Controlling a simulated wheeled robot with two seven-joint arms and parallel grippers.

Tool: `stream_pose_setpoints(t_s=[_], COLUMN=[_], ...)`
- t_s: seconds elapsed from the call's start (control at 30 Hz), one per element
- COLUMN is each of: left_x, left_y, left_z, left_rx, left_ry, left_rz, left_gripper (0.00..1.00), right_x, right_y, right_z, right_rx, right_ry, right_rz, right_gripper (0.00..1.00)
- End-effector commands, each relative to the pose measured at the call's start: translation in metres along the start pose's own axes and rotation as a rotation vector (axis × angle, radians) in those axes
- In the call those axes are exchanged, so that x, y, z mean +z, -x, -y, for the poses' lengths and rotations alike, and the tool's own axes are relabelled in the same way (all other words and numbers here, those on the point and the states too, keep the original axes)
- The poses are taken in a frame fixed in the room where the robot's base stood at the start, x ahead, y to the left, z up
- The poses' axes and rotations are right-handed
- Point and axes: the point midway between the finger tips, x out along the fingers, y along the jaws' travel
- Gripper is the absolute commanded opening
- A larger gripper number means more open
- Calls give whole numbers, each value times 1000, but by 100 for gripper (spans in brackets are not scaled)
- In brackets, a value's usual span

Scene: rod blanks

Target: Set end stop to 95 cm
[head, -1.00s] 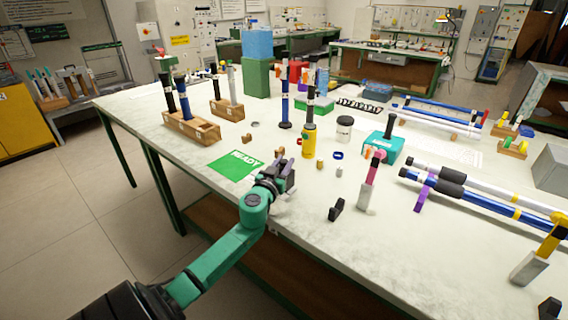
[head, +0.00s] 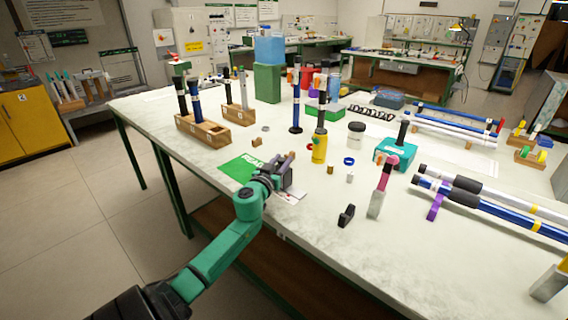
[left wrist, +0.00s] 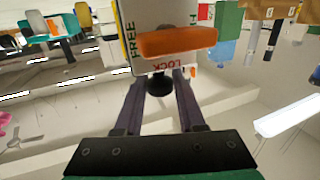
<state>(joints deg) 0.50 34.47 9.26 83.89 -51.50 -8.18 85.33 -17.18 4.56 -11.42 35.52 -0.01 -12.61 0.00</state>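My left gripper (head: 279,166) is over the near edge of the bench, beside the green READY mat (head: 238,168). It also shows in the left wrist view (left wrist: 158,84), with its two dark fingers apart. A pale panel (left wrist: 158,14) marked FREE and LOCK is just beyond the fingertips. An orange bar (left wrist: 178,41) lies across that panel, and a black round knob (left wrist: 158,85) shows between the fingers; I cannot tell whether they touch it. In the head view, a white plate with a red mark (head: 289,197) lies partly under the gripper. No 95 cm mark is readable. My right gripper is not in view.
Wooden blocks with upright rods (head: 203,131) stand at the left. A yellow cylinder (head: 319,148), a teal box (head: 394,153) and a black clip (head: 346,215) stand right of the gripper. Long blue and white rods (head: 490,206) lie at the right. Bare bench top shows between them.

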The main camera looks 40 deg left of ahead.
Motion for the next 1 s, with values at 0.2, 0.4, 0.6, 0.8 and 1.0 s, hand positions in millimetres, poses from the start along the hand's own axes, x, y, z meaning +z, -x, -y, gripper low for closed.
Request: stream_pose_setpoints(t_s=[0.2,0.4,0.6,0.8,1.0], left_x=[0,0,1,3,3], left_y=[0,2,26,79,130], left_z=[0,-1,-1,-1,0], left_rx=[0,1,2,1,-1], left_ry=[0,0,1,3,3], left_rz=[0,0,3,5,3], left_gripper=[64,64,64,64,64], right_x=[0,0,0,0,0], right_y=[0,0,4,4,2], right_z=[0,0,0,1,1], right_rx=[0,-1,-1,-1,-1], right_ry=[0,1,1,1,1], right_rz=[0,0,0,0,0], right_gripper=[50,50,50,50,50])
